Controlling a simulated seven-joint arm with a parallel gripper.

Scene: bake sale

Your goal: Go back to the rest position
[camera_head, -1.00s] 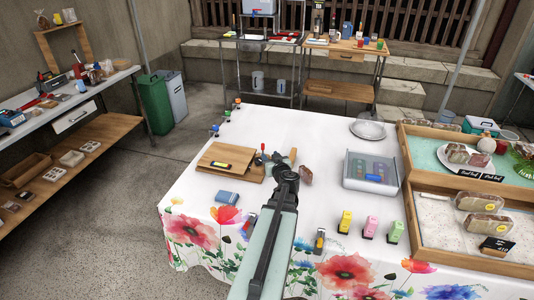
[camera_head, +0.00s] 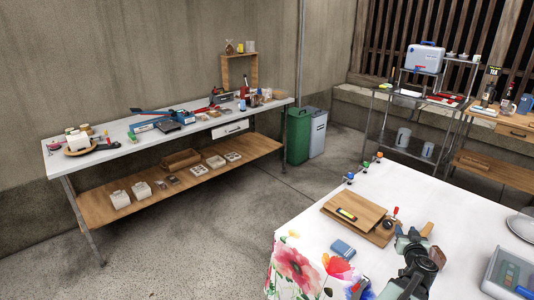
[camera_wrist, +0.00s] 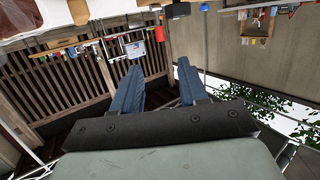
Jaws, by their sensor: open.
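My gripper (camera_wrist: 158,88) is open and empty in the wrist view, its two blue fingers apart with nothing between them. The wrist view is upside down and looks out over the place toward the slatted wall. In the head view my arm's dark joint shows at the lower right, over the table with the floral white cloth (camera_head: 385,200). I cannot make out the fingertips clearly there.
Wooden boards (camera_head: 357,212) and a blue box (camera_head: 342,248) lie on the cloth near my arm. A clear-lidded case (camera_head: 508,272) is at the right edge. A long side table (camera_head: 120,138) stands at left, green bin (camera_head: 298,135) beyond it. Floor between is open.

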